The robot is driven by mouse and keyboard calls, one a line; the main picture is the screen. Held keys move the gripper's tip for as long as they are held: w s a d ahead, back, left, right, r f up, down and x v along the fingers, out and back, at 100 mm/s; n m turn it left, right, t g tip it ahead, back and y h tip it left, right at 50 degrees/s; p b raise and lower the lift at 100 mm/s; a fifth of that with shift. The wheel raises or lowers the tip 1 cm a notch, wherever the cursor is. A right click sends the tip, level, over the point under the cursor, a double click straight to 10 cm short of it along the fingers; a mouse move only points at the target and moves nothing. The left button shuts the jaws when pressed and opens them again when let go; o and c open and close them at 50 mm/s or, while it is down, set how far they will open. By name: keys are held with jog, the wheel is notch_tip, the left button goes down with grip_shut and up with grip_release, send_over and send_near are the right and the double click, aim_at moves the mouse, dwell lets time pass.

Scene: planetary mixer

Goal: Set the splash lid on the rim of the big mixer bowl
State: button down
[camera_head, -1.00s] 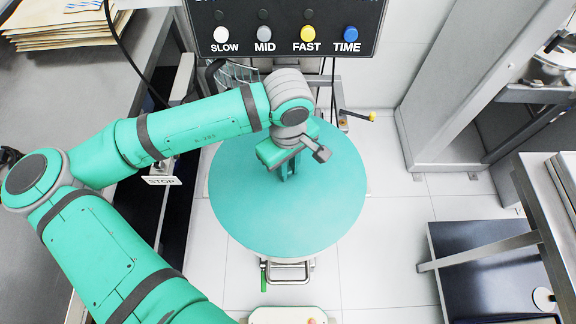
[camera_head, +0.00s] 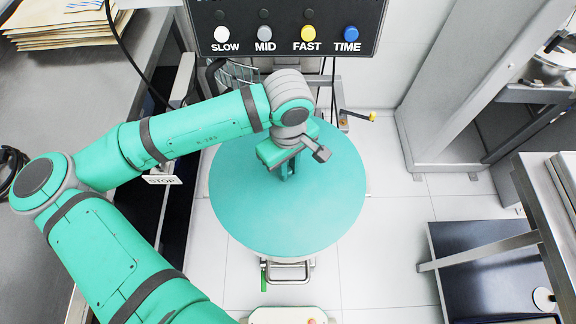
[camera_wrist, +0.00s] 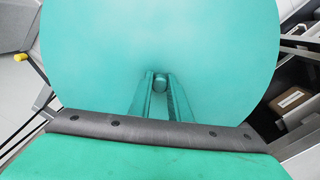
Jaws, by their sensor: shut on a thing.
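The splash lid (camera_head: 318,210) is a large flat teal disc in the middle of the head view. It also fills the upper part of the wrist view (camera_wrist: 210,50). My gripper (camera_head: 289,170) is over the lid's middle, pointing down. In the wrist view my gripper's two fingers (camera_wrist: 160,86) are shut on a small round knob (camera_wrist: 160,82) at the lid's centre. The big mixer bowl and its rim are hidden under the lid, so I cannot tell whether the lid touches the rim.
The mixer's panel (camera_head: 285,28) with SLOW, MID, FAST and TIME buttons stands behind the lid. A yellow-tipped lever (camera_head: 358,115) juts out at its right. A steel counter (camera_head: 40,110) is at left, a shelf unit (camera_head: 545,205) at right. White tiled floor (camera_head: 385,250) lies between.

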jog(key=shift+f, duration=0.9)
jog(key=c, duration=1.6)
grip_release()
jog(key=shift+o, duration=0.2)
jog(key=shift+r, duration=0.1)
notch_tip(320, 180, up, 11)
jog(key=shift+w+f, duration=0.1)
jog(key=shift+f, duration=0.05)
